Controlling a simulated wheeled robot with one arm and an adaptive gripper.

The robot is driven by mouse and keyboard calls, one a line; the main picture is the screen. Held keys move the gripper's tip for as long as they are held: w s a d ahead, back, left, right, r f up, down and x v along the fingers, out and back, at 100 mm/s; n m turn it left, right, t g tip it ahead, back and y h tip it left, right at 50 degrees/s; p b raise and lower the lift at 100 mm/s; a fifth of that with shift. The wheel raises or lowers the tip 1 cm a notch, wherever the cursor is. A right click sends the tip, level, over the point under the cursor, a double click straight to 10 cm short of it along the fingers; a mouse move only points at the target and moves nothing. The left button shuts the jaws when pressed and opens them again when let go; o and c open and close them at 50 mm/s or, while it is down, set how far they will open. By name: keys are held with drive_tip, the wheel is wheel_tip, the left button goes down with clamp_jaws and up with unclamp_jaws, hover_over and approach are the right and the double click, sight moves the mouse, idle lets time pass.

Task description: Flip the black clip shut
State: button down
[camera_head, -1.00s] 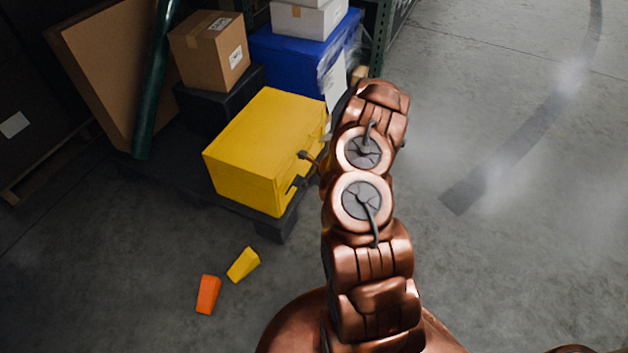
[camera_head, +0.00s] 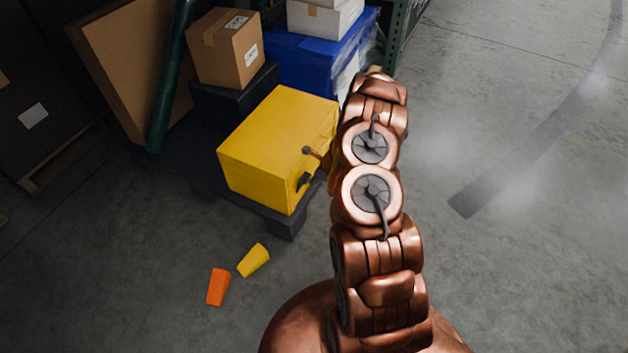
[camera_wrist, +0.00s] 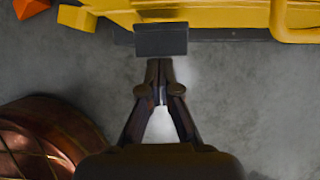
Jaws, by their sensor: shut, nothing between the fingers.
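The yellow tote (camera_head: 265,140) stands on a dark low platform, and its edge spans the top of the wrist view (camera_wrist: 220,14). The black clip (camera_wrist: 160,39) shows as a dark flat plate at the tote's edge, jutting toward my gripper. It also shows on the tote's near side in the head view (camera_head: 304,181). My gripper (camera_wrist: 160,68) is shut and empty, its fingertips right at the clip's near edge. I cannot tell whether they touch it. In the head view my arm hides most of that side of the tote.
A yellow handle (camera_wrist: 297,35) sticks out right of the clip. A yellow wedge (camera_head: 253,260) and an orange wedge (camera_head: 218,287) lie on the floor. Behind the tote stand a black box (camera_head: 232,97), a cardboard box (camera_head: 222,50) and a blue tote (camera_head: 310,65). Floor at the right is clear.

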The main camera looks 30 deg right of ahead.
drive_tip(key=shift+r+p, duration=0.6)
drive_tip(key=shift+r, duration=0.15)
drive_tip(key=s+d+r+p, duration=0.1)
drive_tip(key=s+d+r, duration=0.3)
drive_tip(key=s+r, duration=0.3)
drive_tip(key=shift+r+p, duration=0.4)
drive_tip(key=shift+r, duration=0.35)
drive_tip(key=shift+w, duration=0.1)
